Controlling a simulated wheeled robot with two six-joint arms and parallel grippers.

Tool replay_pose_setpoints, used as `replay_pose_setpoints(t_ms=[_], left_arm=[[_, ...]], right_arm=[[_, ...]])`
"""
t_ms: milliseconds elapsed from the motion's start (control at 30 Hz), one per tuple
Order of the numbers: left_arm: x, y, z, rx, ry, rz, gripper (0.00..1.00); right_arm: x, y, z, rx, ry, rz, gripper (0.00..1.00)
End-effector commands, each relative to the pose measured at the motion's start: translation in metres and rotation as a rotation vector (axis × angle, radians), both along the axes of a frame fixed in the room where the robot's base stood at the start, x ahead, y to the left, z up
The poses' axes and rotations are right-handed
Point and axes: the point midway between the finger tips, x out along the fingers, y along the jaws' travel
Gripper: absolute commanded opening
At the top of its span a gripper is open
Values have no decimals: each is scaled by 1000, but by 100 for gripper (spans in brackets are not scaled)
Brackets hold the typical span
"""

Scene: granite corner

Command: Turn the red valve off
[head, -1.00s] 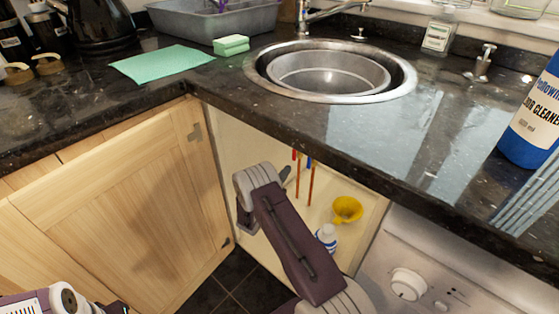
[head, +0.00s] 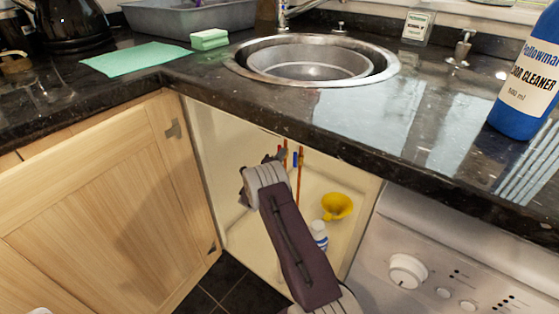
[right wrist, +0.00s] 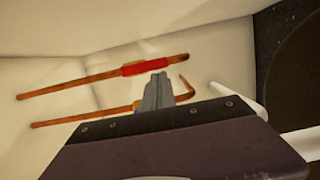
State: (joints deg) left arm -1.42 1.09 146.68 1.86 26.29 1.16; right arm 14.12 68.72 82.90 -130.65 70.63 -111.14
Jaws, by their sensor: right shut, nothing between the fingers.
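The red valve handle (right wrist: 145,68) is on a copper pipe in the right wrist view and lies along that pipe. In the head view it is mostly hidden near my right gripper. A second copper pipe runs beside it, with a blue valve handle (head: 295,159) lying along it. My right gripper (head: 279,155) is inside the open cupboard under the sink, close to the pipes. In the right wrist view its shut fingers (right wrist: 157,84) point toward the red handle, with nothing between them. I cannot tell whether they touch it. My left gripper is out of view.
A yellow funnel (head: 337,206) and a white bottle (head: 319,235) stand in the cupboard right of my right arm. An open wooden door (head: 110,195) is at the left. The granite worktop (head: 300,110) overhangs the cupboard; a white appliance (head: 440,265) is at the right.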

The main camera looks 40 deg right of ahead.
Motion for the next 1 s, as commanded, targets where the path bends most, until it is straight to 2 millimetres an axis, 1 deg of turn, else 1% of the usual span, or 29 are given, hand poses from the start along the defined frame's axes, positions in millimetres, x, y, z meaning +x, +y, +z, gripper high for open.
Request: replay_pose_setpoints(t_ms=[267, 733, 867, 1000], left_arm=[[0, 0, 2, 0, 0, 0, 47], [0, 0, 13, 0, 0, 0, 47], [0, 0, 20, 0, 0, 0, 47], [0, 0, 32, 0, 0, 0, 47]], right_arm=[[0, 0, 1, -1, 4, 0, 0], [3, 2, 4, -25, 86, 1, 0], [5, 2, 6, -36, 126, 1, 0], [5, 3, 10, -56, 199, 1, 0]])
